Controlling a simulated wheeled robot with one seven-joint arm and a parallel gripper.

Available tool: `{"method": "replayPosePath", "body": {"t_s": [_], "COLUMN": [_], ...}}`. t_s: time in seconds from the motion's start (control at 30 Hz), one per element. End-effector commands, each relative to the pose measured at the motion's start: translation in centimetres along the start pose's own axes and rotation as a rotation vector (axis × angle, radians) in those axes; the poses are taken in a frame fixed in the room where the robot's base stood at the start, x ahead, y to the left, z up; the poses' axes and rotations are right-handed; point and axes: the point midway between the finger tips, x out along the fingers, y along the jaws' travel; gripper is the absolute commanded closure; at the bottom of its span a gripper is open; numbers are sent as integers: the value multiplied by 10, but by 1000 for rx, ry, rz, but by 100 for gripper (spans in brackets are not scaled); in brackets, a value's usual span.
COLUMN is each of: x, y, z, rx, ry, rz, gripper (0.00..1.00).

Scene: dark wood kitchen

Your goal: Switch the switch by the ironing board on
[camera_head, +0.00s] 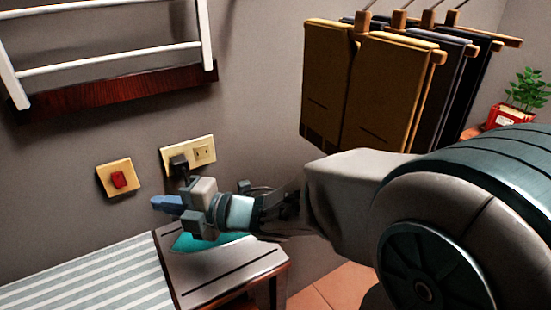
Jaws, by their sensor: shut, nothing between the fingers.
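The switch (118,179) is a red rocker on a square beige plate on the grey wall, above the ironing board. The ironing board (85,275) has a striped light cover and a wooden end, and stands against the wall at the lower left. My gripper (158,203) is shut and empty. Its blue-grey fingertips point left, to the right of and a little below the switch plate, apart from it in the picture. How far they are from the wall is hard to tell.
A beige outlet plate (203,153) with a black plug (179,165) is right above my gripper. A teal thing (205,242) lies on the board's end below it. A white rack (110,62) hangs above; clothes on hangers (375,95) and a potted plant (527,92) are at right.

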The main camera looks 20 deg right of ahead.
Motion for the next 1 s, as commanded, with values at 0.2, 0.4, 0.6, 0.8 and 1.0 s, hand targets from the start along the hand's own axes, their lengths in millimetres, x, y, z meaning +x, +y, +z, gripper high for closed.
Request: {"method": "replayPosePath", "body": {"t_s": [0.2, 0.4, 0.6, 0.8, 1.0], "x": [-25, -34, -50, -71, -96], "y": [4, 22, 34, 43, 50], "z": [4, 38, 68, 92, 110], "rx": [7, 108, 221, 349, 491], "ry": [-27, -219, -402, -575, -742], "rz": [-1, -26, -39, -45, -47], "gripper": [100, 100, 100, 100, 100]}}
